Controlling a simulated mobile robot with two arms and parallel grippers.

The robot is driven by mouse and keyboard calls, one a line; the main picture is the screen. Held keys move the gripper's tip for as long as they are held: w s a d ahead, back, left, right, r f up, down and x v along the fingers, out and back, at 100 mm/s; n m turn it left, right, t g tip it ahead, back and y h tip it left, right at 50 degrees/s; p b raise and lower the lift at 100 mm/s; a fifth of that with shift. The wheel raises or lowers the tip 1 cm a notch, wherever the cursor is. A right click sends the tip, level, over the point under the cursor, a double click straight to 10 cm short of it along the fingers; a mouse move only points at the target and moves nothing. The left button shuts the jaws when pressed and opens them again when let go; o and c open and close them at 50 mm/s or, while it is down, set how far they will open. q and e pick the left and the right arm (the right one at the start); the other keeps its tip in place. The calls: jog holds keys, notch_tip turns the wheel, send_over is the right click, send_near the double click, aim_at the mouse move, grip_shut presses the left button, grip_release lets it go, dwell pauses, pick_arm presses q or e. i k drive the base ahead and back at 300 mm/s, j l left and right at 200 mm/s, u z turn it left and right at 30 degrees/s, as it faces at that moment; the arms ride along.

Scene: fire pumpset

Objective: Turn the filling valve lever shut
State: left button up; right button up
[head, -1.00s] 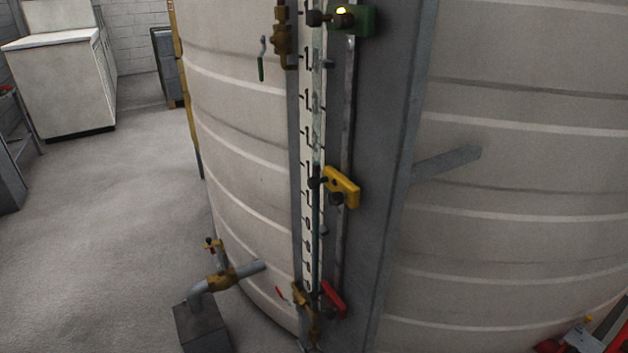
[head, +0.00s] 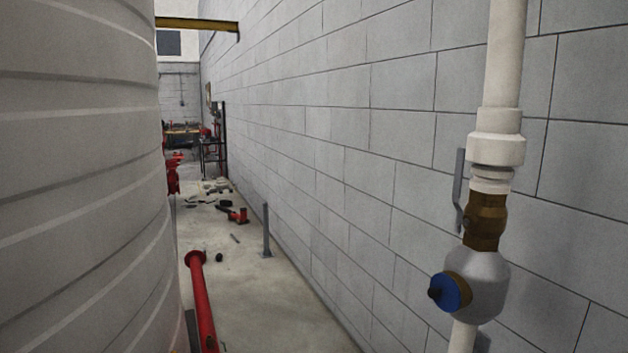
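A vertical white pipe (head: 504,60) runs down in front of the block wall at the right of the head view. A brass valve (head: 486,222) sits in this pipe below a white coupling. A grey lever (head: 459,190) stands upright along the left side of the valve, roughly in line with the pipe. Below it is a pale round body (head: 476,284) with a blue round cap (head: 452,292) facing left. Neither of my grippers shows in the view.
A large ribbed tank (head: 80,180) fills the left side. A red pipe (head: 203,305) and a grey post (head: 266,230) stand in the narrow floor passage between tank and wall. Red parts (head: 238,215) and clutter lie farther back.

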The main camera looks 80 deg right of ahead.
aim_at(461, 153)
jog(key=z, duration=3.3)
